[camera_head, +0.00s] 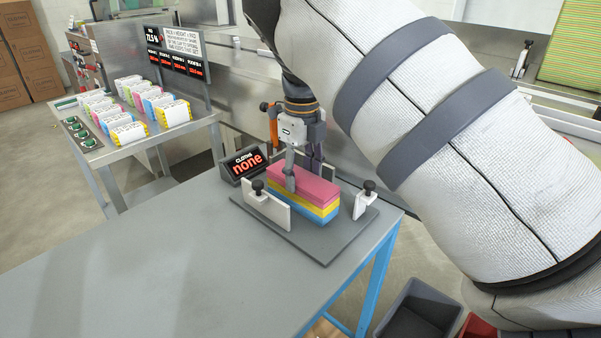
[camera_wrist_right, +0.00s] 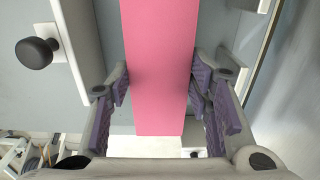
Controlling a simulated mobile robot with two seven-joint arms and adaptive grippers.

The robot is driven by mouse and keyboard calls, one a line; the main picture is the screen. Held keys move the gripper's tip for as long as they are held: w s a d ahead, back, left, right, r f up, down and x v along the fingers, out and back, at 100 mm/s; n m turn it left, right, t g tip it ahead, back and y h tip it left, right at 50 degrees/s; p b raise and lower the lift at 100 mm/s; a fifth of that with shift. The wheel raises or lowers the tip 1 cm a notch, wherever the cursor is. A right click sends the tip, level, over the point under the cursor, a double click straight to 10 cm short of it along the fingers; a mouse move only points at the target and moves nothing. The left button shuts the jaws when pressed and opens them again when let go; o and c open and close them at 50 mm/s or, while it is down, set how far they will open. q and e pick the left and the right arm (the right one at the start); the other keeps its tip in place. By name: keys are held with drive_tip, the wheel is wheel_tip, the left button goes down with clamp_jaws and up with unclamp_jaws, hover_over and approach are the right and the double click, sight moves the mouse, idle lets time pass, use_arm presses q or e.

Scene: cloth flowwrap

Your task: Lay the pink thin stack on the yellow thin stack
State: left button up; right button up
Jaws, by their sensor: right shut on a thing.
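The pink thin stack (camera_head: 305,183) lies on top of the yellow thin stack (camera_head: 320,207), with a blue stack (camera_head: 318,216) under the yellow one. The layers look roughly aligned on the grey fixture plate (camera_head: 322,244). My right gripper (camera_head: 300,180) reaches down from above with its fingers at the two long sides of the pink stack, shut on it. In the right wrist view the pink stack (camera_wrist_right: 160,70) runs between the finger pads, hiding the layers beneath. My left gripper is not in view.
White guide plates with black knobs stand at the front (camera_head: 265,207) and right (camera_head: 363,203) of the stack. A small sign reading "CLOTHS none" (camera_head: 245,162) stands behind it. A side table (camera_head: 130,140) holds several wrapped cloth packs. The table's left part (camera_head: 130,270) is clear.

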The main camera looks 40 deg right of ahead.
sight(302, 177)
drive_tip(key=o, duration=0.9)
drive_tip(key=shift+f, duration=0.1)
wheel_tip(302, 177, up, 12)
drive_tip(key=shift+r, duration=0.2)
